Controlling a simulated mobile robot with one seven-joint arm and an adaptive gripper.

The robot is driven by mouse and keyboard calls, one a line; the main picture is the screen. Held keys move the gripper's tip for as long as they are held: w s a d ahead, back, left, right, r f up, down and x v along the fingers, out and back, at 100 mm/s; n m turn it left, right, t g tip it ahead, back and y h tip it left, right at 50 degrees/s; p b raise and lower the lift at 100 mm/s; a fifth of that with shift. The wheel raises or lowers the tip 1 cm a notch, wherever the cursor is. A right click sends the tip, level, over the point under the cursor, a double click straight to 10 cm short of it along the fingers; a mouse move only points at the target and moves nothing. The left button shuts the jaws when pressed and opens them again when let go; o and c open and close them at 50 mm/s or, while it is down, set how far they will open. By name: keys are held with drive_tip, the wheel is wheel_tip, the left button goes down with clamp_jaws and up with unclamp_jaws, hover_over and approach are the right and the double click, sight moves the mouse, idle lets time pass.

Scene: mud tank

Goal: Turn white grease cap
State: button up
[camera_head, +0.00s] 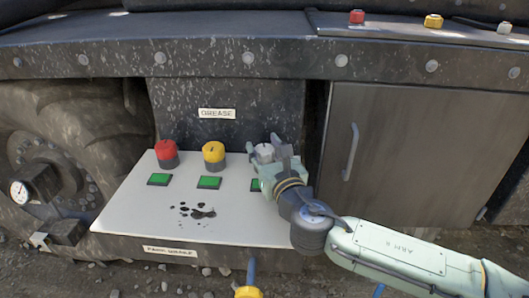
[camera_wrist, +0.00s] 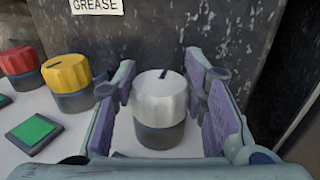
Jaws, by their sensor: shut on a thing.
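The white grease cap (camera_wrist: 160,92) sits on a dark cylindrical base on the white panel, with a dark slot mark on its top. In the head view the white cap (camera_head: 264,151) is at the right end of a row of caps, partly hidden by my gripper. My gripper (camera_head: 273,160) reaches in from the right. Whether both pads touch the cap is hard to tell from the picture.
A yellow cap (camera_head: 214,152) and a red cap (camera_head: 166,152) stand to the left on the white panel (camera_head: 140,222). Green squares (camera_head: 208,182) lie in front of them. A dark wall with a GREASE label (camera_head: 217,113) rises behind. A cabinet door with a handle (camera_head: 351,151) is at right.

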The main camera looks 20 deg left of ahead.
sight(264, 149)
drive_tip(key=o, duration=1.2)
drive_tip(key=shift+r, duration=0.1)
wheel_tip(264, 149, up, 10)
drive_tip(key=shift+f, duration=0.1)
drive_tip(key=shift+s, duration=0.1)
